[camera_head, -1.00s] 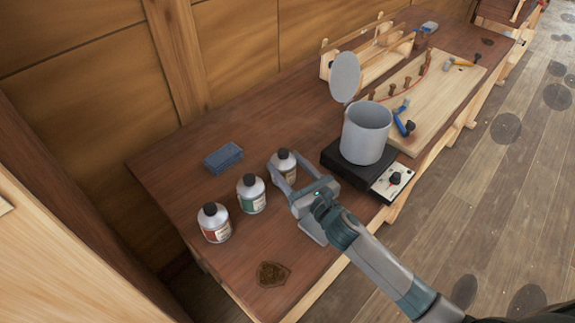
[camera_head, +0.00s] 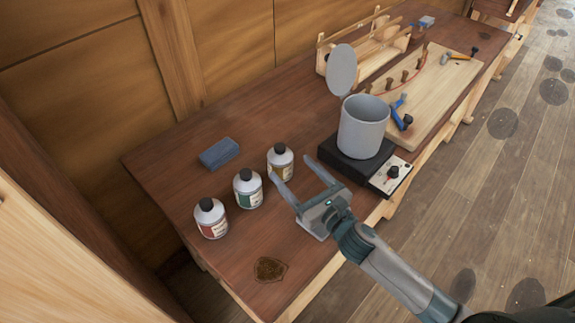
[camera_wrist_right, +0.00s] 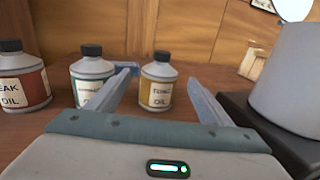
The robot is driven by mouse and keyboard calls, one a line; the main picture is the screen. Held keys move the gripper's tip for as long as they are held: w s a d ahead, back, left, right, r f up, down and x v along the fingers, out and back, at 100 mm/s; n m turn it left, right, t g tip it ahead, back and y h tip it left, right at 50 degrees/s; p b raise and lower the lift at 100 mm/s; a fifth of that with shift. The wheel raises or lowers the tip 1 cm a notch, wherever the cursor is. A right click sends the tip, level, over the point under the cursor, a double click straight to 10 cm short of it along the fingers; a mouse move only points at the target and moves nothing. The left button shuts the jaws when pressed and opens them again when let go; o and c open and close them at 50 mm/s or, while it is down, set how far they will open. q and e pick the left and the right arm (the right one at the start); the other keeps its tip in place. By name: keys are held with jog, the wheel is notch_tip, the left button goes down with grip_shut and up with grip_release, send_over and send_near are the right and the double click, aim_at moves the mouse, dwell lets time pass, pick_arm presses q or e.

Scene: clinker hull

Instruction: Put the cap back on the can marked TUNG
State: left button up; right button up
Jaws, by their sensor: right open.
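The TUNG oil can (camera_head: 281,166) is a small grey can with a yellow-brown label, upright on the bench; its label reads in the right wrist view (camera_wrist_right: 157,92). A black cap (camera_head: 279,149) sits on top of its neck and looks level; it also shows in the wrist view (camera_wrist_right: 162,55). I cannot tell how tightly it is on. My right gripper (camera_head: 290,168) is open and empty, its fingers pointing at the can from the near right, with the can just beyond the fingertips. My left gripper is out of view.
A green-labelled can (camera_head: 248,190) and a red-labelled can (camera_head: 211,220), both black-capped, stand to the left. A blue block (camera_head: 219,153) lies behind. A grey pot (camera_head: 362,130) on a black hotplate (camera_head: 347,165) stands close right of the gripper. The bench front is mostly clear.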

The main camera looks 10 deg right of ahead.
jog(key=b+v, duration=0.1)
jog(key=v, duration=0.5)
jog(key=shift+s+d, duration=0.15)
jog(key=shift+s, duration=0.25)
dwell(0.4)
